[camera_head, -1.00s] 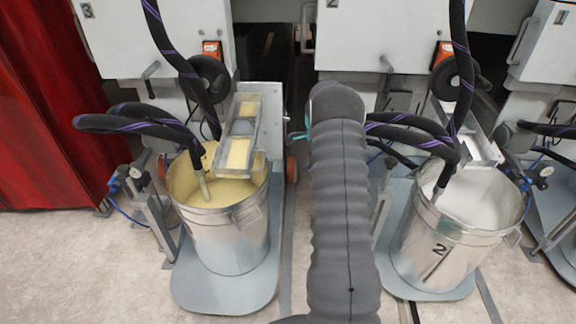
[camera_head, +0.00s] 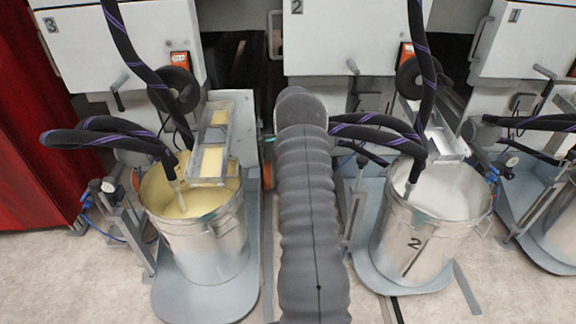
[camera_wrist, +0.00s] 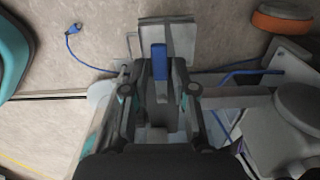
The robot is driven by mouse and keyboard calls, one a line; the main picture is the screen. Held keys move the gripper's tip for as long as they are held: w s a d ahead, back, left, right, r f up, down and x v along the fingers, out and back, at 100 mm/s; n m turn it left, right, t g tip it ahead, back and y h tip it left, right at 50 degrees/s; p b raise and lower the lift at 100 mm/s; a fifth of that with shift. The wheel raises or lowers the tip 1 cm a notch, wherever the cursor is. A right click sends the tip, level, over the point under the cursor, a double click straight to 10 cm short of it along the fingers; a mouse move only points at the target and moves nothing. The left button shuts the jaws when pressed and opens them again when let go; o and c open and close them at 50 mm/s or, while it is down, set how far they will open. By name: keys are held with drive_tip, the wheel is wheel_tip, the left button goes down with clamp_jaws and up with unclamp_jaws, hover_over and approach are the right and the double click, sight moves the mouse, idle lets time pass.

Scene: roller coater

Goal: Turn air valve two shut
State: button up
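In the wrist view, a blue lever-like handle (camera_wrist: 160,60) stands between the two dark fingertips of my gripper (camera_wrist: 162,78). It looks like a valve handle, but no number shows on it. The fingers lie close on both sides of it; I cannot tell whether they touch it. In the head view, my grey sleeved arm (camera_head: 308,210) reaches forward between the station 3 pail (camera_head: 208,245) and the pail marked 2 (camera_head: 425,240). It hides my gripper and the handle there.
Blue base plates (camera_head: 207,300) stand under the pails. Black hoses (camera_head: 375,132) hang beside my arm. Stands with small gauges (camera_head: 108,187) and blue tubing are by the pails. An orange wheel (camera_wrist: 283,20) is at the upper right of the wrist view. Pale floor is open in front.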

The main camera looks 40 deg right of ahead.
drive_tip(key=shift+o, duration=0.3)
drive_tip(key=shift+r, duration=0.25)
wheel_tip(320, 180, up, 12)
drive_tip(key=shift+f, duration=0.25)
drive_tip(key=shift+n, duration=0.3)
